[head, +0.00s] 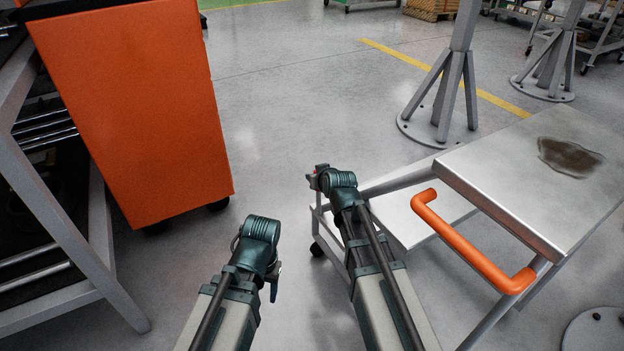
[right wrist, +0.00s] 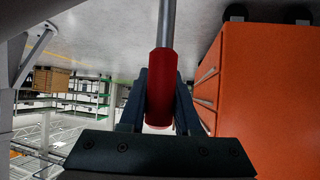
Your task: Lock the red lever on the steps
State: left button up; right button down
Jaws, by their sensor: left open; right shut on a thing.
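The red lever shows in the right wrist view as a red cylindrical grip (right wrist: 161,88) on a grey metal rod. My right gripper (right wrist: 160,105) is shut on this grip, with a dark finger on each side. I cannot tell where the rod is fixed.
A grey metal-topped cart (head: 540,165) with an orange handle (head: 470,245) stands at the right, close to my right arm. An orange cabinet (head: 135,100) and a grey rack (head: 75,240) stand at the left. A grey post (head: 450,80) stands behind. Open floor lies between.

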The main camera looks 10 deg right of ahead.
pick_arm(q)
jog(key=shift+f+b, duration=0.35)
jog(key=shift+f, duration=0.25)
pick_arm(e)
jog(key=shift+s+d+t, duration=0.2)
jog(key=shift+s+t, duration=0.2)
jog(key=shift+s, duration=0.15)
jog(key=c, duration=0.6)
grip_release()
jog(key=shift+r, duration=0.1)
